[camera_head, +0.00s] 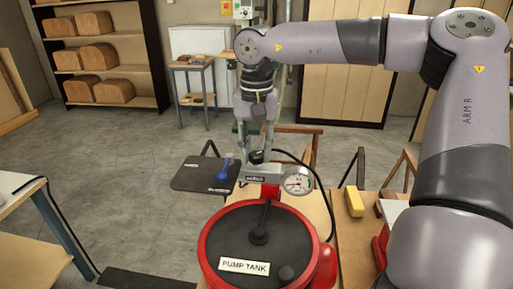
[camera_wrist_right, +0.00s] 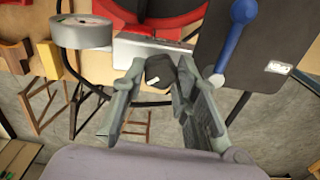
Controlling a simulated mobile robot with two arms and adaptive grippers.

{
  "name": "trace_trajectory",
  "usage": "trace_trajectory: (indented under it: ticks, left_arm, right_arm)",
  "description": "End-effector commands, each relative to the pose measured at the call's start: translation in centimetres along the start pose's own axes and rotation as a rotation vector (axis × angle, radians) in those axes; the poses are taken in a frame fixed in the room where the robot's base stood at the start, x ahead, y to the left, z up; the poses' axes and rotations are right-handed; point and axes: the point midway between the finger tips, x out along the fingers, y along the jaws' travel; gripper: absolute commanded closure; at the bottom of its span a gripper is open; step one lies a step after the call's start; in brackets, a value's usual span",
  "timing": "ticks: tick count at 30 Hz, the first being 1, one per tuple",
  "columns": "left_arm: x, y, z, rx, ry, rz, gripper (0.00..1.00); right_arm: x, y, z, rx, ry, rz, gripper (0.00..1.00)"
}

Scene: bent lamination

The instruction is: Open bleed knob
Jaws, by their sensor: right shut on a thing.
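The bleed knob (camera_head: 256,157) is a small black knob above a pale, labelled bar (camera_head: 262,179) at the back of the red pump tank (camera_head: 206,240). My right gripper (camera_head: 257,151) reaches down from above, with its fingers on either side of the knob. In the right wrist view, the black knob (camera_wrist_right: 160,72) with a small white mark sits between the fingertips (camera_wrist_right: 158,80); the gripper is shut on it. The fingers partly hide the knob and its stem. How far the knob is turned cannot be told. My left gripper is out of view.
A round gauge (camera_head: 298,181) stands just right of the bar. A blue lever (camera_head: 222,174) rises at left by a dark plate (camera_head: 190,174). A black hose (camera_head: 325,205) curves at right. A yellow block (camera_head: 354,201) lies on the wooden bench.

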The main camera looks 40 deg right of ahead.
Motion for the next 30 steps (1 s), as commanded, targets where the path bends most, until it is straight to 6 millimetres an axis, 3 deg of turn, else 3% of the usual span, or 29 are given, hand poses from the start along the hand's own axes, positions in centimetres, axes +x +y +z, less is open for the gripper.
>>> trace_trajectory:
  ticks: [18,30]
  left_arm:
    - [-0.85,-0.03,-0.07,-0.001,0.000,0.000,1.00]
    - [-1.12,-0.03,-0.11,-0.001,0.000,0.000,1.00]
  right_arm:
    - [-0.13,-0.09,-0.04,-0.568,0.002,-0.002,1.00]
    - [-0.09,-0.12,-0.01,-0.797,0.002,-0.001,1.00]
